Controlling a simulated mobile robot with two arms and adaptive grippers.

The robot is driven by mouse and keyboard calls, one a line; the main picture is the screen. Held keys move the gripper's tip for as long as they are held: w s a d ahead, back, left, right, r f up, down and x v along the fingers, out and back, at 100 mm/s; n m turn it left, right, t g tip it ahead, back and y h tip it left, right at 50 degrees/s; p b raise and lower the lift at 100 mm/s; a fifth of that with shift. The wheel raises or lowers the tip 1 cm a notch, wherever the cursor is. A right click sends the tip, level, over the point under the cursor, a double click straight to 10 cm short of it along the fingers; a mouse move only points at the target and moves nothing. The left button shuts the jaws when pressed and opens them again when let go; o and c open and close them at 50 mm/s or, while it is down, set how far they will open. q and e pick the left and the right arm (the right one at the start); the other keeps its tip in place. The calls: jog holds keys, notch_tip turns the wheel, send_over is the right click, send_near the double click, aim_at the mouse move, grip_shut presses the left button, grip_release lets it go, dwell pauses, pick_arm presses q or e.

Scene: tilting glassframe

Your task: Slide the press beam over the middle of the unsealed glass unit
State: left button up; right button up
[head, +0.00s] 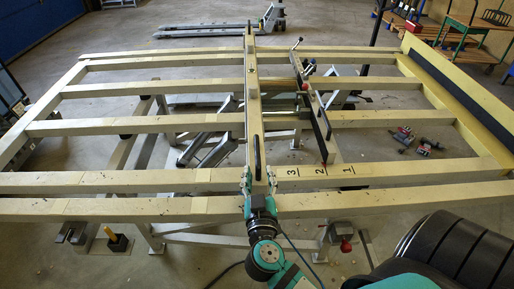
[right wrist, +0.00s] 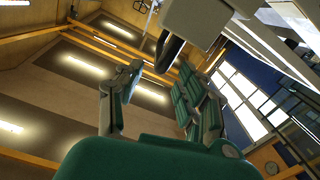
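The press beam (head: 252,95) is a long pale bar lying lengthwise across the middle of the slatted frame, with a black handle (head: 257,155) near its front end. The handle also shows in the right wrist view (right wrist: 168,50), past the fingertips, beside the pale beam (right wrist: 190,16). My right gripper (head: 259,178) is at the beam's front end, one teal finger on each side. In the right wrist view its fingers (right wrist: 158,85) stand apart with nothing held between them. I cannot make out the glass unit. My left gripper is not in view.
The frame's front slat (head: 400,172) carries the marks 3, 2, 1 right of the beam. A slanted bar with a black edge (head: 318,118) lies right of the beam. A red knob (head: 346,246) sits below the front rail. A pallet truck (head: 215,28) stands behind.

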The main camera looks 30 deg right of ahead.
aim_at(258, 152)
jog(key=p+x, duration=0.2)
jog(key=x, duration=0.4)
jog(key=shift+w+d, duration=0.15)
jog(key=shift+w, duration=0.05)
jog(key=shift+w+d+f, duration=0.1)
jog(key=shift+w+d, duration=0.3)
jog(key=shift+w, duration=0.2)
jog(key=shift+c, duration=0.3)
grip_shut()
